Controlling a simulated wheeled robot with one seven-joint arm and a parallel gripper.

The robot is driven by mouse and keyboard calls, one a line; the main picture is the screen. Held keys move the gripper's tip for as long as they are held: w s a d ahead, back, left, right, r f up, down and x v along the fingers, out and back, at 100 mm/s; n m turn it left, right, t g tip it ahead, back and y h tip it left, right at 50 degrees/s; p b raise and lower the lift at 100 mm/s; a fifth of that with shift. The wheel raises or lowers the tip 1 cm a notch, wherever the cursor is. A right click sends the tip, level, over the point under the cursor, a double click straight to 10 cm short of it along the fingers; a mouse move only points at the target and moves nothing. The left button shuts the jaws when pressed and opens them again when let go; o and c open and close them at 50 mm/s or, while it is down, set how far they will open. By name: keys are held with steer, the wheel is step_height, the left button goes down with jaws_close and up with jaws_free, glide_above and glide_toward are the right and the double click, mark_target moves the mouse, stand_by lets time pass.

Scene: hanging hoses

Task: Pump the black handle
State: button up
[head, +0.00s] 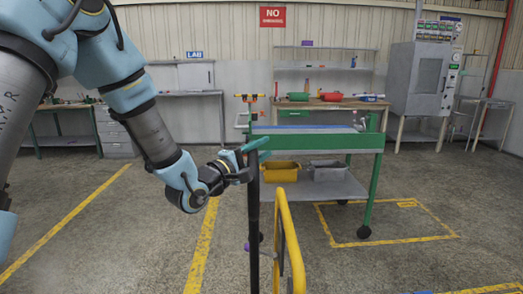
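A black upright bar (254,225), which looks like the black handle, rises from the bottom edge of the head view, just right of the middle of my arm's reach. My gripper (258,151) is at the upper end of this bar, coming in from the left. Its teal fingers overlap the bar's top in the picture. I cannot tell whether they are closed on the bar or only around or in front of it. The foot of the bar is out of view.
A yellow curved rail (290,240) stands close to the right of the bar. Behind is a green wheeled cart (376,170) with a yellow bin (280,172) and a grey bin (328,171) on its lower shelf. Floor at left and right is open.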

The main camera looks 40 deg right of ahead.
jaws_close()
stand_by(0.9)
